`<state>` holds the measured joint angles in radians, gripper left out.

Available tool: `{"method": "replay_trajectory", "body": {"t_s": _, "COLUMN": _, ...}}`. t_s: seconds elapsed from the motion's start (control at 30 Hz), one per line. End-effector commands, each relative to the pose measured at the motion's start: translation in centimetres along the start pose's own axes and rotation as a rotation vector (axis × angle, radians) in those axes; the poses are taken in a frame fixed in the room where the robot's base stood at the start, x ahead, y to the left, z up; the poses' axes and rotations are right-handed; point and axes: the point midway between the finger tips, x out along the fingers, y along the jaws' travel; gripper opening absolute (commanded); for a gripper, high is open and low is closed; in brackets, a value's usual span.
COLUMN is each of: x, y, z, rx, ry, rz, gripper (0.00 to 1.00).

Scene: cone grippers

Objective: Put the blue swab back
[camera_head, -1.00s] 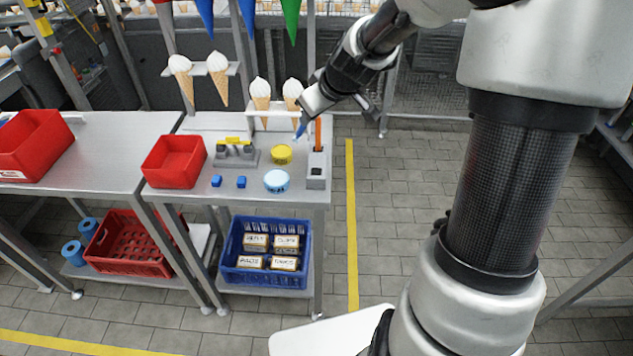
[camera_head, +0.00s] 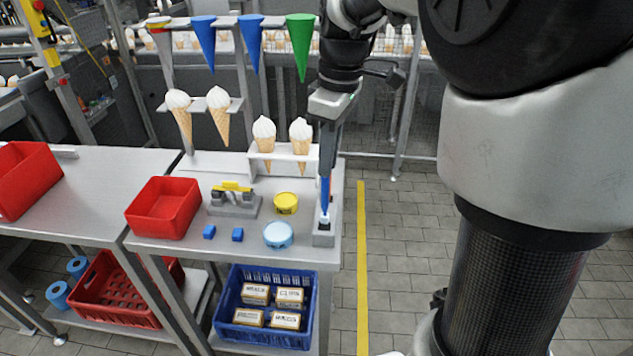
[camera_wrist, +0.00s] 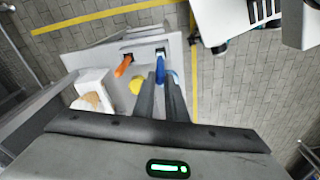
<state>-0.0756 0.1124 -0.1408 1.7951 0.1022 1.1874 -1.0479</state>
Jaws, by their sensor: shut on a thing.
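The blue swab (camera_head: 325,194) is in my gripper (camera_head: 325,176), which points down at the right end of the table. The swab is upright. Its pale lower end is at the top of the grey holder (camera_head: 322,239); I cannot tell how far it is in. In the wrist view my gripper's fingers (camera_wrist: 160,82) are shut on the blue swab (camera_wrist: 160,67), whose pale end is at a dark slot. An orange swab (camera_wrist: 123,67) stands tilted at the neighbouring slot. In the head view my gripper largely hides it.
A light blue round tub (camera_head: 278,235) and a yellow one (camera_head: 286,203) stand left of the holder. A cone rack (camera_head: 283,157) is behind. A red bin (camera_head: 163,207) and two small blue blocks are further left.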

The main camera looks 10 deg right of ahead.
Motion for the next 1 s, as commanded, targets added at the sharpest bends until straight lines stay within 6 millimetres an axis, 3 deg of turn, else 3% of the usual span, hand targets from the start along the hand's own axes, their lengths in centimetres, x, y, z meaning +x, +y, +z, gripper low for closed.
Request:
{"method": "replay_trajectory", "body": {"t_s": 0.03, "x": 1.0, "y": -0.1, "z": 0.1, "rx": 0.001, "ry": -0.001, "rz": -0.002, "gripper": 0.00}}
{"method": "replay_trajectory", "body": {"t_s": 0.27, "x": 2.9, "y": 0.0, "z": 0.3, "rx": 0.002, "ry": 0.001, "rz": -0.001, "gripper": 0.00}}
{"method": "replay_trajectory", "body": {"t_s": 0.43, "x": 5.3, "y": -0.1, "z": 0.5, "rx": 0.001, "ry": 0.000, "rz": -0.002, "gripper": 0.00}}
{"method": "replay_trajectory", "body": {"t_s": 0.67, "x": 5.8, "y": 0.0, "z": 0.5, "rx": 0.001, "ry": 0.001, "rz": 0.000, "gripper": 0.00}}
{"method": "replay_trajectory", "body": {"t_s": 0.7, "x": 5.8, "y": 0.0, "z": 0.5, "rx": 0.001, "ry": 0.001, "rz": 0.000, "gripper": 0.15}}
{"method": "replay_trajectory", "body": {"t_s": 0.8, "x": 5.8, "y": 0.0, "z": 0.5, "rx": 0.001, "ry": 0.001, "rz": -0.001, "gripper": 0.30}}
{"method": "replay_trajectory", "body": {"t_s": 1.0, "x": 5.8, "y": 0.0, "z": 0.5, "rx": 0.001, "ry": 0.002, "rz": 0.000, "gripper": 0.30}}
